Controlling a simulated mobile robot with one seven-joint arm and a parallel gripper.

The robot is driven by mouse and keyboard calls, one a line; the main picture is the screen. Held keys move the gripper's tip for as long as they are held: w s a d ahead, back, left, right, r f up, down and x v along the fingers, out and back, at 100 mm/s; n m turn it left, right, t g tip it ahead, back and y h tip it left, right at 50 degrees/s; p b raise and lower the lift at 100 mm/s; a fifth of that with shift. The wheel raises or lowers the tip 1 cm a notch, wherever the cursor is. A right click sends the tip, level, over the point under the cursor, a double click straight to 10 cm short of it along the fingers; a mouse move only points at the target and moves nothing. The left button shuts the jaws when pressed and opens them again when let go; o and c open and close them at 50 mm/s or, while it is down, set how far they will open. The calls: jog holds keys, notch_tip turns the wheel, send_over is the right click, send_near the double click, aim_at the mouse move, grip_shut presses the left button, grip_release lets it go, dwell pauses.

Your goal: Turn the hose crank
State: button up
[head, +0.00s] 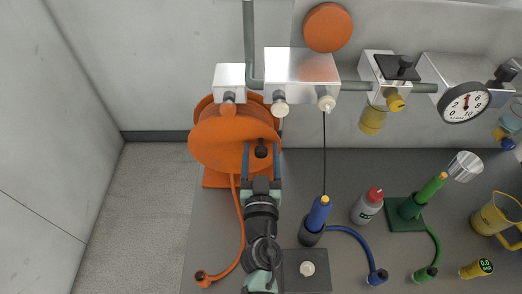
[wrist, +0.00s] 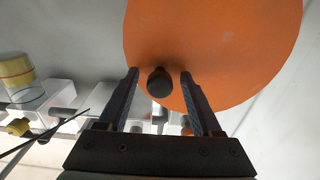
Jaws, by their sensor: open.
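The orange hose reel (head: 222,140) stands at the back left of the bench, below the wall pipe. Its round face (wrist: 225,45) fills the top right of the wrist view. A dark crank knob (head: 261,151) sticks out near the right side of that face. In the wrist view the knob (wrist: 159,82) appears between my fingertips, with a gap on each side. My gripper (head: 261,157) is open, its two fingers (wrist: 158,76) reaching toward the reel on either side of the knob. The crank's arm cannot be made out.
An orange hose (head: 240,220) runs down to the bench front. Right of my arm are a blue nozzle in a holder (head: 314,225), a red-capped bottle (head: 367,207) and a green nozzle stand (head: 407,212). Metal boxes and valves (head: 300,75) hang above. Floor at left is clear.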

jog(key=shift+w, duration=0.15)
grip_shut()
dwell(0.4)
dwell(1.0)
